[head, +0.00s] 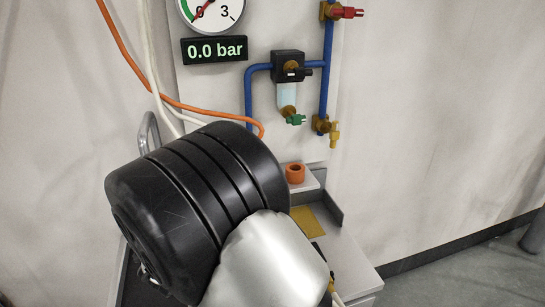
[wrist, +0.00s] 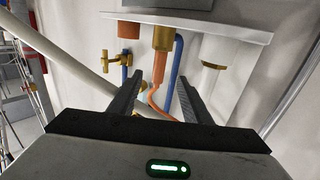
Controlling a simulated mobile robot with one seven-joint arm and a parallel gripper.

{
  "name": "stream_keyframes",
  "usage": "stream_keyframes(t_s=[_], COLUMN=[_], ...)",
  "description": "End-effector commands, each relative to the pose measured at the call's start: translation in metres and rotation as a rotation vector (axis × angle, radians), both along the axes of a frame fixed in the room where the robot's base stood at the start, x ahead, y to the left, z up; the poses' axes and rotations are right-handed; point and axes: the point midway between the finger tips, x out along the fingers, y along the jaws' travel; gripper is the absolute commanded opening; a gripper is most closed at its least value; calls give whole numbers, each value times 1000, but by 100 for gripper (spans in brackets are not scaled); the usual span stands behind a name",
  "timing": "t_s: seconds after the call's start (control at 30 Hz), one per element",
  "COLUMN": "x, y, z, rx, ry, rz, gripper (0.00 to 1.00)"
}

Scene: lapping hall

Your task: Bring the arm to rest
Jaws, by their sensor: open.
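My gripper (wrist: 158,98) shows in the wrist view with its two dark fingers spread apart and nothing between them. Behind the fingers are a white panel, a brass fitting (wrist: 163,38) with an orange hose (wrist: 159,68), and a blue pipe (wrist: 174,68). I cannot tell how far they are from the fingertips. In the head view my black and silver arm fills the lower left and middle, and my gripper is hidden there.
A gauge (head: 210,12) and a "0.0 bar" display (head: 214,50) are on the wall, beside blue pipes (head: 326,75) with a red valve (head: 346,12) and yellow valve (head: 334,134).

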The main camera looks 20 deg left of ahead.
Motion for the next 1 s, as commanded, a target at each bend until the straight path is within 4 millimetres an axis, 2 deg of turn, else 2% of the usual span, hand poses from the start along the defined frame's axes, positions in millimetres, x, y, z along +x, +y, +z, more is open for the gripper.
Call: stream_keyframes(t_s=[0.07,0.17,0.27,0.33,0.4,0.47,0.57,0.67,0.7,0.77,0.8,0.9,1.0], x=[3,19,48,65,73,71,53,18,0,-30,-51,-102,-147], y=[-1,-8,-22,-39,-60,-82,-123,-174,-195,-229,-252,-303,-344], z=[3,20,56,88,119,143,176,198,203,206,206,199,190], rx=[7,52,139,204,254,279,291,265,247,213,190,139,102], ry=[5,42,118,186,256,317,422,534,583,661,713,837,938], rz=[3,32,106,178,256,316,397,437,440,428,410,338,252], gripper=[44,44,44,44,44,44,44,44,44,44,44,44,44])
